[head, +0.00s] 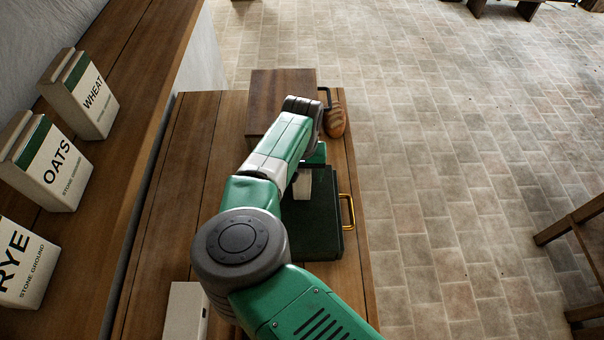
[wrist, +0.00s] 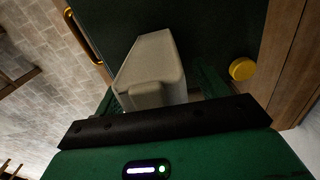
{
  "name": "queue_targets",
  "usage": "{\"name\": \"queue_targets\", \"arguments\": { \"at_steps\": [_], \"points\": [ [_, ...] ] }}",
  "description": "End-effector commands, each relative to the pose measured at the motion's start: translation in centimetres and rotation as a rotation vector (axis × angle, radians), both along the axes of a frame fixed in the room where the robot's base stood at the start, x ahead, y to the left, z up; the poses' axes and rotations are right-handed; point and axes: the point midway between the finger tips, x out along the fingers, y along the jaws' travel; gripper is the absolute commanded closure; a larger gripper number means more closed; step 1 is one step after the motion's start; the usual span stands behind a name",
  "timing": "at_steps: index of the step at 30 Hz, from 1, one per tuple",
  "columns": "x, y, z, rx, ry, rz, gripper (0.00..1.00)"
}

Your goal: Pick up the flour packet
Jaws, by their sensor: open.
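A pale, off-white packet (wrist: 152,62) stands on a dark green surface in the wrist view. It has a sloping, folded-looking top, and no label faces the camera. In the head view a small part of the pale packet (head: 302,186) shows below my wrist, the rest hidden by my arm. My gripper (wrist: 160,92) is open, with one dark green finger on each side of the packet's near end. I cannot tell whether either finger touches it. In the head view my gripper (head: 314,160) is mostly hidden.
A dark green tray-like piece (head: 325,240) with a brass handle (head: 347,211) lies under the packet. A white box (head: 185,312) stands front left. Wheat, oats and rye packets (head: 55,165) line the left shelf.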

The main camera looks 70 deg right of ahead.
Motion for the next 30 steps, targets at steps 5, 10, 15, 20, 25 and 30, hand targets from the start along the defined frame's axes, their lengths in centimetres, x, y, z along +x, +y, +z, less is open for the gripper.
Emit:
{"name": "queue_targets", "arguments": {
  "at_steps": [5,10,15,20,25,30],
  "points": [
    [0.0,0.0,0.0,0.000,0.000,0.000,0.45],
    [0.0,0.0,0.0,0.000,0.000,0.000,0.78],
    [0.0,0.0,0.1,-0.001,0.000,0.000,0.88],
    [0.0,-0.1,0.3,-0.001,0.001,0.000,0.88],
    [0.0,-0.1,1.7,-0.002,0.000,0.001,0.88],
    [-1.0,0.3,3.6,-0.002,0.005,-0.004,0.88]
  ]
}}
